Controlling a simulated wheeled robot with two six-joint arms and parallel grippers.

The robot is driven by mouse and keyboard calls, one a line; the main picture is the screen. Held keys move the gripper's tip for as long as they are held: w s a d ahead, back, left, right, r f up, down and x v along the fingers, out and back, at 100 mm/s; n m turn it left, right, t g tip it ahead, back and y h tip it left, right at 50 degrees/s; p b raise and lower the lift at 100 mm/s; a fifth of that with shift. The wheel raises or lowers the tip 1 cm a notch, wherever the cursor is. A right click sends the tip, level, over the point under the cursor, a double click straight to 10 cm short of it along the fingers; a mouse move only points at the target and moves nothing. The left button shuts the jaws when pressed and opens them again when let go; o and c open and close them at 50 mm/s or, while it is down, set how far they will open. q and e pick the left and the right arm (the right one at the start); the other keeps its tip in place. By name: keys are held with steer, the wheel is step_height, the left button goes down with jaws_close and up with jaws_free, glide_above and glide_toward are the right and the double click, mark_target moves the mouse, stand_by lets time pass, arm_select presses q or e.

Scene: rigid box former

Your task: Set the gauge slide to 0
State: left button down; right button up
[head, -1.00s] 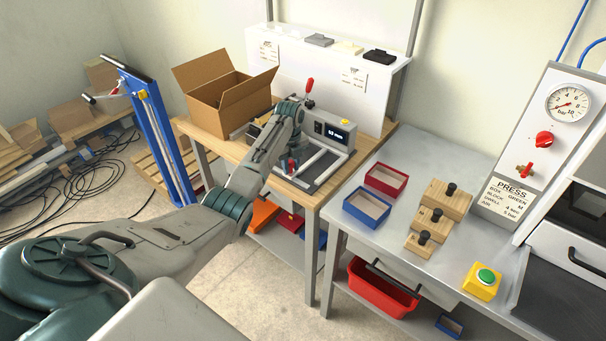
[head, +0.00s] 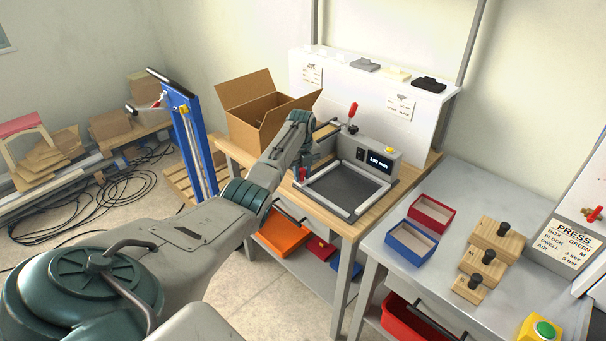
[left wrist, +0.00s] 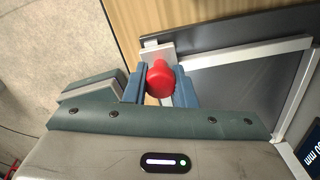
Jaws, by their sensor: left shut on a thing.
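The gauge (head: 347,185) is a dark plate in a light metal frame at the table's edge. Its display (head: 379,162) shows a small three-digit mm number starting with 1; the other digits are hard to read. The slide's red knob (left wrist: 160,78) sits on a light metal bar (left wrist: 158,50) in the left wrist view. My left gripper (left wrist: 160,88) has its blue fingers on both sides of the knob and is shut on it. In the head view my left gripper (head: 303,174) is at the left end of the frame. My right gripper is not in view.
An open cardboard box (head: 262,115) stands behind my left forearm. A red-handled lever (head: 352,112) rises behind the gauge. Red (head: 431,214) and blue (head: 411,243) trays and wooden blocks (head: 487,255) lie on the grey table at right. The gauge plate is clear.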

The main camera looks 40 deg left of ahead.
arm_select(q)
steer(key=c, duration=1.3)
jaws_free()
steer(key=shift+a+r, duration=0.3)
steer(key=shift+a, duration=0.25)
steer(key=shift+o, duration=0.6)
steer(key=shift+a+f, duration=0.15)
steer(key=shift+f, duration=0.1)
step_height(320, 180, up, 10)
steer(key=b, duration=0.2)
steer(key=shift+f+b, duration=0.25)
steer(key=shift+b, duration=0.1)
steer(key=shift+r, duration=0.65)
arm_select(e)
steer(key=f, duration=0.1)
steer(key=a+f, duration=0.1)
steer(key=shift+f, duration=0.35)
arm_select(q)
steer(key=shift+f, duration=0.1)
